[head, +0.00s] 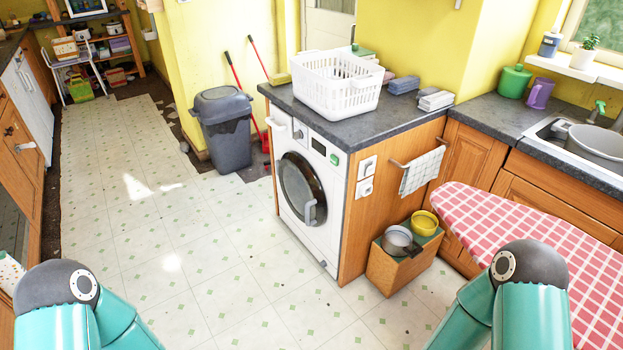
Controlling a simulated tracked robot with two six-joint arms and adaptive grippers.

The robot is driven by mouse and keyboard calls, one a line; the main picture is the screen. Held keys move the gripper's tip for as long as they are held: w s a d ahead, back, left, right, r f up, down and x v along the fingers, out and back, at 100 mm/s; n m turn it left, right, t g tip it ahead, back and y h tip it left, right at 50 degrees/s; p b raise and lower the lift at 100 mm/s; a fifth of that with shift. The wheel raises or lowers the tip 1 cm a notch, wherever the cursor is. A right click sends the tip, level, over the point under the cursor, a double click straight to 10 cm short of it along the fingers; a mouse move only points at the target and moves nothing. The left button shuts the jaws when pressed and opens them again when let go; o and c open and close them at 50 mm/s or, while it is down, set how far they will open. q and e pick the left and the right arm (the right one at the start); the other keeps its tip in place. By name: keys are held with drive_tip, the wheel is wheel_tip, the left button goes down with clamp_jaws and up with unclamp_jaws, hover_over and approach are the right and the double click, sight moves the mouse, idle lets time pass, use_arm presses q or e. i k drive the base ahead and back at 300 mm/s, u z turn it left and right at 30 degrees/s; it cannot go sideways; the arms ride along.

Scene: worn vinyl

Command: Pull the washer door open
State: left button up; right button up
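The white washer (309,180) stands under the dark counter, left of a wooden side panel. Its round door (298,186) has dark glass and looks shut. A grey handle (311,212) sits at the door's lower right edge. My two teal arms show at the bottom left and bottom right corners, well apart from the washer. Neither gripper is in view.
A wooden box (402,262) with pots stands right of the washer. A pink checked ironing board (540,235) fills the right side. A grey bin (224,130) stands behind left. The tiled floor (220,270) before the washer is clear.

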sight(299, 183)
drive_tip(key=u, duration=0.2)
drive_tip(key=k, duration=0.75)
drive_tip(key=z, duration=0.25)
drive_tip(key=i, duration=0.8)
drive_tip(key=u, duration=0.35)
drive_tip(key=i, duration=1.15)
drive_tip(key=z, duration=0.45)
